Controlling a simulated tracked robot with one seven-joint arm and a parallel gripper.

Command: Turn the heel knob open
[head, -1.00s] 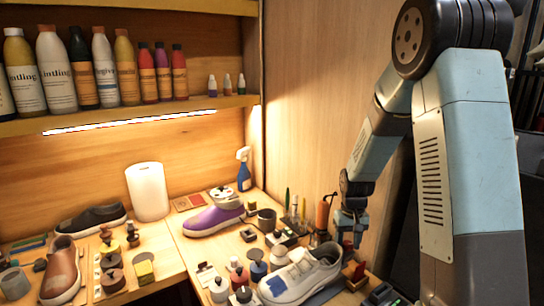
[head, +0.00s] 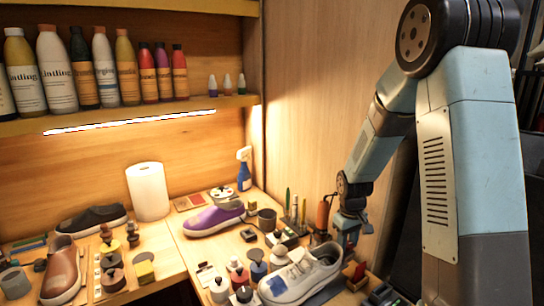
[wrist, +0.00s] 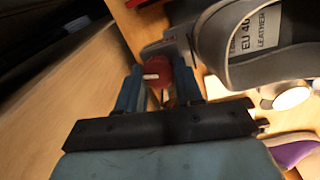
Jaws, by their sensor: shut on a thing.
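The heel knob (wrist: 157,70) is red with a white bar and shows in the wrist view, at the end of a grey arm by the shoe's heel. My gripper (wrist: 158,78) has its two blue fingers on either side of the knob, shut on it. The white sneaker (head: 301,274) with a blue patch lies at the front right of the bench in the head view. Its grey collar and a size label show in the wrist view (wrist: 235,50). In the head view my gripper (head: 346,236) is beside the heel, and the knob is hidden there.
Several small bottles (head: 257,268) stand left of the sneaker. A red and wooden item (head: 357,273) lies just right of it. An orange bottle (head: 323,212) and upright tools stand behind. A purple shoe (head: 212,219) sits farther back, and a wooden wall is close by.

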